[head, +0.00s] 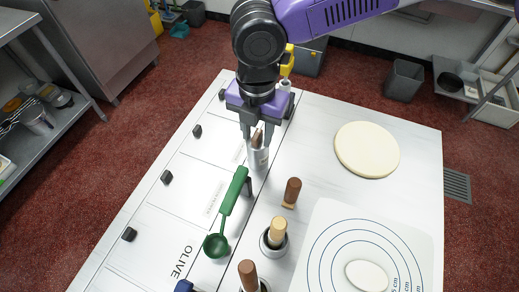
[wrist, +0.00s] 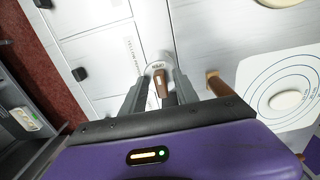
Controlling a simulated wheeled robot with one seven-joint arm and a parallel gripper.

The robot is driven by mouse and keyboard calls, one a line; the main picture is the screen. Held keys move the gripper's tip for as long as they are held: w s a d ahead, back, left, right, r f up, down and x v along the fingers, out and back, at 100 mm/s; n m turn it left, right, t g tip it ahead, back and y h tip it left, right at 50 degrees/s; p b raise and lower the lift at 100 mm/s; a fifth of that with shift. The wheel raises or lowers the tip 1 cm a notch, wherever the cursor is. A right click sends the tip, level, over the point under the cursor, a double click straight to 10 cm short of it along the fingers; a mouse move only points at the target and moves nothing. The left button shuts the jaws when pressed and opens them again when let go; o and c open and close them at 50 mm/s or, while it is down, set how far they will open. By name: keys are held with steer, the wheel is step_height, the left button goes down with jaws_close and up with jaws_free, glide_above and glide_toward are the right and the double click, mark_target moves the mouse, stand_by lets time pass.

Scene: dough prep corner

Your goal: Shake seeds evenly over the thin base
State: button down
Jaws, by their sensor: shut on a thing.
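The wide, flat, pale dough disc (head: 367,149), which looks like the thin base, lies on the white worktop right of my gripper. Its visible surface looks plain. My gripper (head: 258,138) points down over the left part of the worktop. It is shut on a brown-handled item (wrist: 162,82), whose brown part shows between the fingers. A small pale grey container (head: 258,159) with a label is directly below the fingers; I cannot tell whether it is joined to the brown part. No loose seeds can be made out.
A green scoop (head: 231,196) lies just in front of my gripper. A ringed mat (head: 322,222) bears a smaller dough round (head: 367,276). Worktop between gripper and large disc is clear.

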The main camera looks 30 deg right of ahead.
steer(key=shift+s+f, duration=0.25)
steer(key=shift+f, duration=0.95)
steer(key=r+p, duration=0.2)
steer(key=p, duration=0.1)
steer(key=shift+w+r, duration=0.2)
steer(key=shift+r, duration=0.05)
steer(key=shift+r+p, duration=0.85)
steer(key=shift+p, duration=0.15)
steer(key=shift+r, duration=0.15)
